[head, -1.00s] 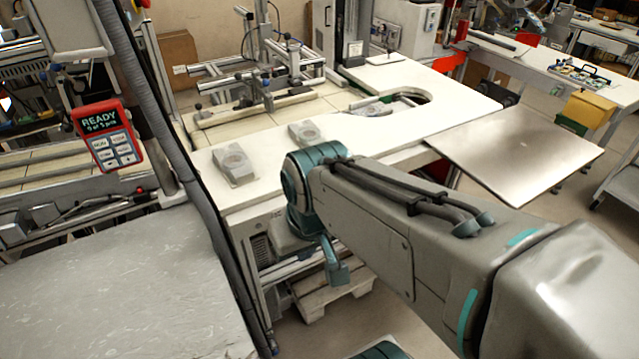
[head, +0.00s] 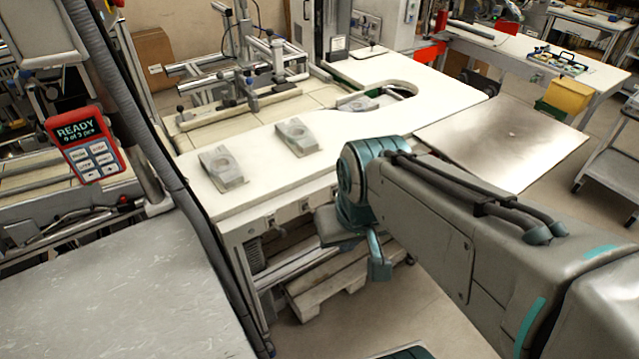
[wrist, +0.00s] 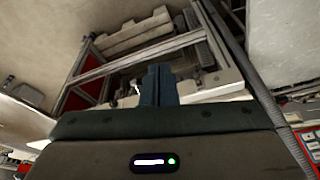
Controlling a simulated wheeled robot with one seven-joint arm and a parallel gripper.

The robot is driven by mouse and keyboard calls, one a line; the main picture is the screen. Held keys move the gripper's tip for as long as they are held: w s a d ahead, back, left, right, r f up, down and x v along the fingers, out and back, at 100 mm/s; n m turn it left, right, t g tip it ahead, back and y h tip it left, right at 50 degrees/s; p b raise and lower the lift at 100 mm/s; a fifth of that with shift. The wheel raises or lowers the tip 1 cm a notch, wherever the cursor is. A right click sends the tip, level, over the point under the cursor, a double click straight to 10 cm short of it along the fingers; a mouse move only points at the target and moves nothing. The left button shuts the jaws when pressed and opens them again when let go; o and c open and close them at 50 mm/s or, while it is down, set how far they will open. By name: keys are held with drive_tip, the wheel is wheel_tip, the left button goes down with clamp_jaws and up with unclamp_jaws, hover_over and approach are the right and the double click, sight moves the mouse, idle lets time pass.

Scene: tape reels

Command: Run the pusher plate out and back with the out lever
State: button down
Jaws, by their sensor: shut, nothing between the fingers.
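My gripper (wrist: 160,85) shows in the wrist view as two dark fingers pressed together, with nothing between them. It points toward the frame under a work table, with no contact that I can make out. In the head view my arm reaches in from the right and its teal wrist hangs in front of the white table's (head: 370,125) front edge. Small fittings (head: 270,220) sit on that front edge; I cannot tell whether one is the out lever. A rail assembly (head: 240,100) stands at the back of the table; I cannot single out the pusher plate.
Two grey blocks (head: 222,168) (head: 297,137) sit on the white table. A red pendant (head: 86,145) reading READY hangs at left, beside a dark hose. A grey slab (head: 110,290) fills the lower left. A metal sheet (head: 500,150) juts out at right. A wooden pallet lies below the table.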

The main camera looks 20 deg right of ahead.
drive_tip(key=w+d+m+g+y+b, duration=0.1)
drive_tip(key=w+d+m, duration=0.3)
drive_tip(key=w+m, duration=0.3)
drive_tip(key=w+d+f+m+g+y+b, duration=0.1)
drive_tip(key=w+m, duration=0.6)
drive_tip(key=w, duration=0.9)
drive_tip(key=d+g, duration=0.1)
drive_tip(key=d, duration=0.1)
drive_tip(key=shift+w+d+f+g, duration=0.25)
drive_tip(key=shift+w+d+g, duration=0.05)
drive_tip(key=shift+d, duration=0.1)
drive_tip(key=s+a+f, duration=0.1)
drive_tip(key=a+f, duration=0.3)
drive_tip(key=f, duration=0.8)
drive_tip(key=shift+s+a+p, duration=0.2)
drive_tip(key=shift+a+p, duration=0.2)
drive_tip(key=shift+s+f+b, duration=0.1)
drive_tip(key=shift+f+b, duration=0.15)
drive_tip(key=shift+b, duration=0.05)
